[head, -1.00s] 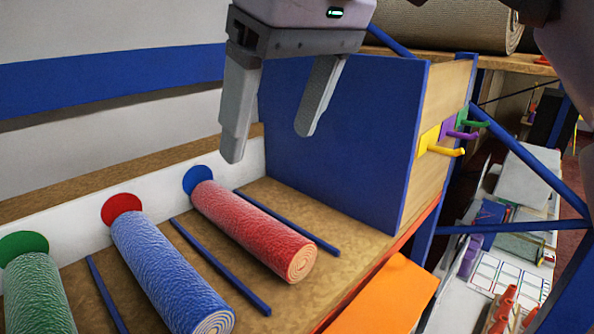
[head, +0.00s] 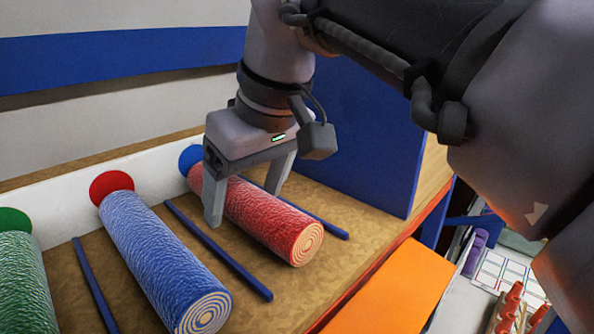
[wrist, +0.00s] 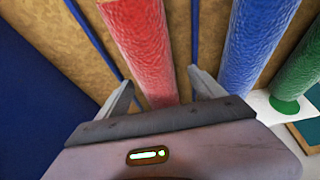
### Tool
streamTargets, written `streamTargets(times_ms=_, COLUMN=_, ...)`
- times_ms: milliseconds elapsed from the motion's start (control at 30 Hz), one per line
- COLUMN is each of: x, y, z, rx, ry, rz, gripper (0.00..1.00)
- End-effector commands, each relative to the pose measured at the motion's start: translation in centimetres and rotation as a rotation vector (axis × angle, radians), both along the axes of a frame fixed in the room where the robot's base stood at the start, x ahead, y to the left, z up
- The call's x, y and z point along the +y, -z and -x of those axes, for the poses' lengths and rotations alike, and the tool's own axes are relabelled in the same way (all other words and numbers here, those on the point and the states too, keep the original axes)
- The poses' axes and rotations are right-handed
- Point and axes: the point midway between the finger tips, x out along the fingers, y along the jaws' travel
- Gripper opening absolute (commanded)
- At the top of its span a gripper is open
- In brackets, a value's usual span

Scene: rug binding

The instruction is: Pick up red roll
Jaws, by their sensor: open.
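The red roll (head: 262,215) lies on the brown shelf between two blue divider strips, its spiral end facing the front and a blue disc (head: 191,159) behind its far end. My gripper (head: 245,205) is open and lowered over the far half of the red roll, with one finger on each side of it. In the wrist view the red roll (wrist: 143,45) runs between the two fingers (wrist: 158,92). Whether the fingers touch it cannot be told. The body of my gripper hides part of its far end.
A blue roll (head: 162,262) with a red disc (head: 111,186) lies to the left, then a green roll (head: 25,282). A blue panel (head: 372,140) stands close on the right. An orange board (head: 392,290) slopes at the front edge.

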Motion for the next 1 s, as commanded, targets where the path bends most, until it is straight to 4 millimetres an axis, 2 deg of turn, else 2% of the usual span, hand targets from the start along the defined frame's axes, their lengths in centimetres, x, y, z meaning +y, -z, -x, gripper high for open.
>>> streamTargets(times_ms=233, x=0.1, y=0.4, z=-0.2, rx=0.0, ry=0.0, rz=0.0, gripper=0.78)
streamTargets(times_ms=600, x=0.1, y=0.4, z=-0.1, rx=0.0, ry=0.0, rz=0.0, gripper=0.06)
streamTargets(times_ms=833, x=0.1, y=0.0, z=-0.2, rx=0.0, ry=0.0, rz=0.0, gripper=0.06)
streamTargets(times_ms=933, x=0.2, y=-2.1, z=-0.2, rx=-0.001, ry=0.0, rz=0.0, gripper=0.06)
streamTargets(times_ms=1000, x=0.2, y=-4.3, z=-0.2, rx=-0.002, ry=0.0, rz=-0.001, gripper=0.06)
